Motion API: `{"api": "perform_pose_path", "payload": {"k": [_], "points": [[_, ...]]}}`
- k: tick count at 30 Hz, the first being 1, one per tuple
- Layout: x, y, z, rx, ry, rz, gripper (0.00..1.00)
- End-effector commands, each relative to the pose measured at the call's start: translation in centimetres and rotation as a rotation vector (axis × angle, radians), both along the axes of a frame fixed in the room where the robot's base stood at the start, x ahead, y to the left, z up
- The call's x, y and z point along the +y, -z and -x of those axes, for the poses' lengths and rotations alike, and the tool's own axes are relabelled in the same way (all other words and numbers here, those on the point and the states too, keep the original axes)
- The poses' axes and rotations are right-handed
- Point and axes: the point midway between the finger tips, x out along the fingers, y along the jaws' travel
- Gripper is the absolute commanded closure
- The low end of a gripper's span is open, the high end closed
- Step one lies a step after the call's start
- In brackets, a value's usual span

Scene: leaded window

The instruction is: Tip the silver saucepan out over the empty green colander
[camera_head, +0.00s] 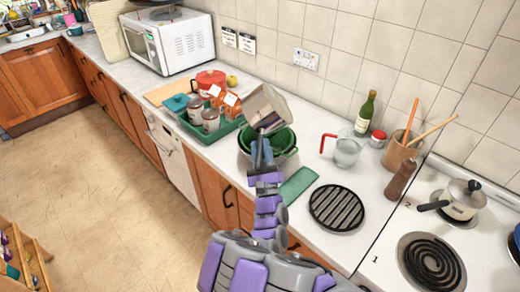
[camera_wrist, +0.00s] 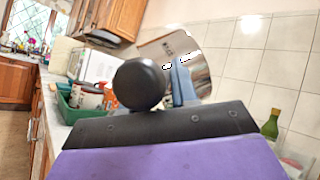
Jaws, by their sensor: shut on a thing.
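The silver saucepan (camera_head: 266,104) is off the counter, steeply tilted above the green colander (camera_head: 288,138). My gripper (camera_head: 262,147) is shut on its handle, just in front of the colander. In the wrist view, the round black handle end (camera_wrist: 140,84) is close to the camera, with the shiny pan body (camera_wrist: 205,60) behind it. The colander stands on the counter, partly hidden by the pan and my gripper. I cannot tell what is inside either one.
A green tray (camera_head: 213,132) with jars stands left of the colander. A green board (camera_head: 299,184), round black trivet (camera_head: 337,207) and measuring jug (camera_head: 346,151) are to the right. Another lidded pan (camera_head: 462,202) sits on the hob. The tiled wall (camera_head: 365,45) is behind.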

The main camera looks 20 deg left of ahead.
Motion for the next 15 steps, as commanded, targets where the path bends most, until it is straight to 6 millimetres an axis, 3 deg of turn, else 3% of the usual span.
{"api": "perform_pose_path", "payload": {"k": [15], "points": [[0.1,-1.3,0.0,-0.002,0.000,-0.001,1.00]]}}
